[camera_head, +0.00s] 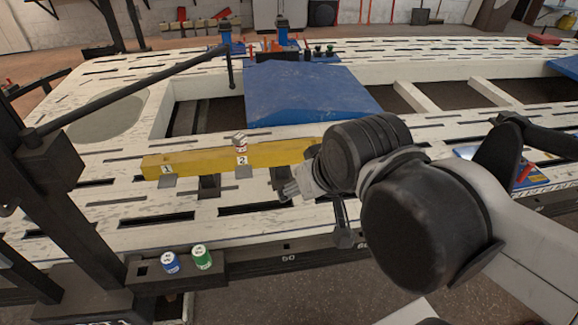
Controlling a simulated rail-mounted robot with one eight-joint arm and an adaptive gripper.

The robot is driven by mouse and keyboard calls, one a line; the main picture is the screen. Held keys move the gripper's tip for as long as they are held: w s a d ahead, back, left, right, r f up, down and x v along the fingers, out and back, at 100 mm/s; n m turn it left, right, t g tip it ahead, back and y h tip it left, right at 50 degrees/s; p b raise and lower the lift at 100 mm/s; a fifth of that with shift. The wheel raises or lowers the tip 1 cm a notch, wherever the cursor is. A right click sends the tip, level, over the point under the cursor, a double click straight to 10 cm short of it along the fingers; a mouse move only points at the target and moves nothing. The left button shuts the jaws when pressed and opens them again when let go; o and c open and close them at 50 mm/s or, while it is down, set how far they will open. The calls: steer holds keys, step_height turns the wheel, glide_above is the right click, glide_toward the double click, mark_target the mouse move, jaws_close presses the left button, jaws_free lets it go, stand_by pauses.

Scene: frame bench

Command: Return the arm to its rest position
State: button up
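My arm comes in from the right with its black and grey joints and reaches over the front of the white slotted frame bench (130,212). My gripper (292,188) is at the far end of the arm, close to the right part of a yellow beam (205,161). It is mostly hidden behind my wrist, so I cannot see whether its fingers are open or shut. I cannot tell whether it touches the beam. A small white-and-red can (240,142) stands on the beam, above a tag marked 2 (242,161).
A blue can (170,262) and a green can (202,256) sit in a dark holder (145,279) at the bench's front edge. A black post with a long rod (130,93) stands at left. A blue panel (305,93) lies behind the beam. Blue-based clamps (283,38) stand farther back.

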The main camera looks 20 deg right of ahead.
step_height(320, 180, up, 9)
steer(key=p, duration=0.9)
